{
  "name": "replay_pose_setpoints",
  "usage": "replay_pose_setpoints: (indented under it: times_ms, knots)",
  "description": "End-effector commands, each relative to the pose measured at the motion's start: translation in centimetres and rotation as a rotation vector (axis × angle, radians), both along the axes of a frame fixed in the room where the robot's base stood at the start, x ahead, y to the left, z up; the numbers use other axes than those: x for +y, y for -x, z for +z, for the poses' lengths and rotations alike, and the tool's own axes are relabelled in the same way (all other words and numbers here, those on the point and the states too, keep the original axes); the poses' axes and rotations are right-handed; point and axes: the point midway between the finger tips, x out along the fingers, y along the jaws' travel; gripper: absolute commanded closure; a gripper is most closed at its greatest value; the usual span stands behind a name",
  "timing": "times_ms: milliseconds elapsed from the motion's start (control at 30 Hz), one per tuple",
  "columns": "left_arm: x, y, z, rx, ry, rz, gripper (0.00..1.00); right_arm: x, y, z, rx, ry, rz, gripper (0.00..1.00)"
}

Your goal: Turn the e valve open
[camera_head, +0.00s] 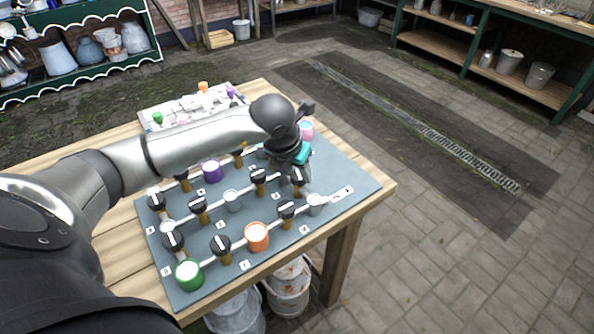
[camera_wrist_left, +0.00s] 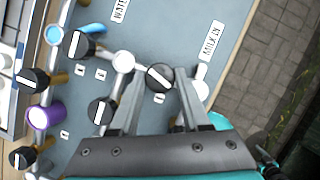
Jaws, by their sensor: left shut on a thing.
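A grey board (camera_head: 350,170) carries white pipes and several black valve knobs with white pointer lines. My left gripper (camera_head: 299,178) reaches down over the board's right part, near the pipe end at its right edge. In the left wrist view, my left gripper's (camera_wrist_left: 160,78) two fingers stand on either side of a black valve knob (camera_wrist_left: 160,77), shut on it. The knob's white line runs diagonally there. The small letter tag (camera_wrist_left: 159,98) beside this knob is too small to read, so I cannot tell whether it is e. My right gripper is not in view.
Other knobs stand close by, one (camera_wrist_left: 101,110) near my left finger. Orange (camera_head: 257,236), green (camera_head: 189,273) and purple (camera_head: 211,171) cups sit on the board. A "MILK IN" label (camera_wrist_left: 212,40) lies near the board's edge. Paved floor (camera_head: 450,270) is clear to the right.

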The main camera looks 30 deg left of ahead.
Motion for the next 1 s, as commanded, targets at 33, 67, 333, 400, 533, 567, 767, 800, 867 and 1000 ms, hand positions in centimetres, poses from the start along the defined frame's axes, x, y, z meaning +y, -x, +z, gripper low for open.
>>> replay_pose_setpoints:
  times_ms: [33, 67, 333, 400, 533, 567, 767, 800, 867, 1000]
  knots:
    - [-0.15, -0.06, 0.02, -0.001, 0.002, 0.038, 1.0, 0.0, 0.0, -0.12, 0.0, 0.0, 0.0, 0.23]
    - [-0.15, -0.08, 0.03, -0.002, 0.001, 0.062, 1.0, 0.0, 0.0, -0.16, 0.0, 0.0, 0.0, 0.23]
    - [-0.19, -0.09, 0.04, -0.001, 0.002, 0.235, 1.0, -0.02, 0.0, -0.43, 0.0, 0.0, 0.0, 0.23]
    - [-0.21, -0.08, 0.03, 0.0, 0.002, 0.266, 1.0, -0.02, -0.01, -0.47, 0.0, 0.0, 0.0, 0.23]
    - [-0.2, -0.08, 0.03, 0.0, 0.002, 0.307, 1.0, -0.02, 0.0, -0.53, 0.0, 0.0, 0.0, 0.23]
    - [-0.2, -0.07, 0.02, 0.0, 0.001, 0.313, 1.0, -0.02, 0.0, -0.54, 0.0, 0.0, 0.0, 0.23]
    - [-0.2, -0.07, 0.03, 0.001, 0.002, 0.337, 1.0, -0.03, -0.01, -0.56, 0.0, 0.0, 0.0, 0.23]
    - [-0.2, -0.07, 0.03, 0.001, 0.002, 0.338, 1.0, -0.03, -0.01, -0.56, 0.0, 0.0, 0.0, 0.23]
    - [-0.2, -0.07, 0.03, 0.001, 0.001, 0.339, 1.0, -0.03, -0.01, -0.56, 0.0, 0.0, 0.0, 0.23]
    - [-0.19, -0.07, 0.02, 0.001, 0.002, 0.339, 1.0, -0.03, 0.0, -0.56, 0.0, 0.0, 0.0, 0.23]
